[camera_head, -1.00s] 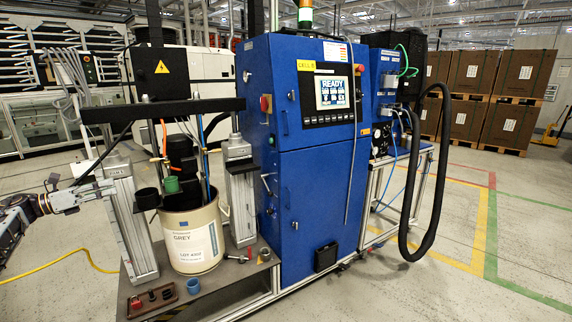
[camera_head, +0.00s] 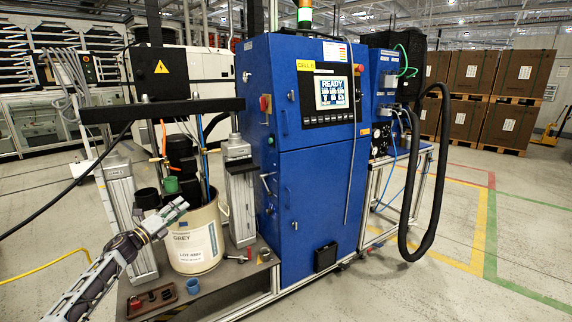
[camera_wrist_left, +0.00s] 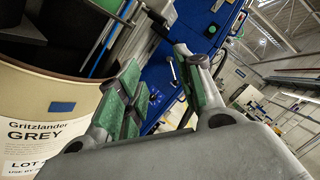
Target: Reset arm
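My left arm comes in from the lower left in the head view. Its gripper (camera_head: 176,210) is in front of the upper left of the cream drum (camera_head: 206,221), pointing up and right. In the left wrist view the two green-padded fingers (camera_wrist_left: 160,92) stand apart with nothing between them, so the gripper is open. The drum (camera_wrist_left: 50,90), labelled GREY, fills the left of that view, beside the fingers. Whether the gripper touches the drum cannot be told. My right gripper is not in view.
The blue cabinet (camera_head: 315,190) stands right of the drum. A metal post (camera_head: 125,220) stands to its left, under a black crossbar (camera_head: 160,108). A red-brown tray (camera_head: 152,301) and a blue cup (camera_head: 193,286) are on the bench below. Open floor lies left.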

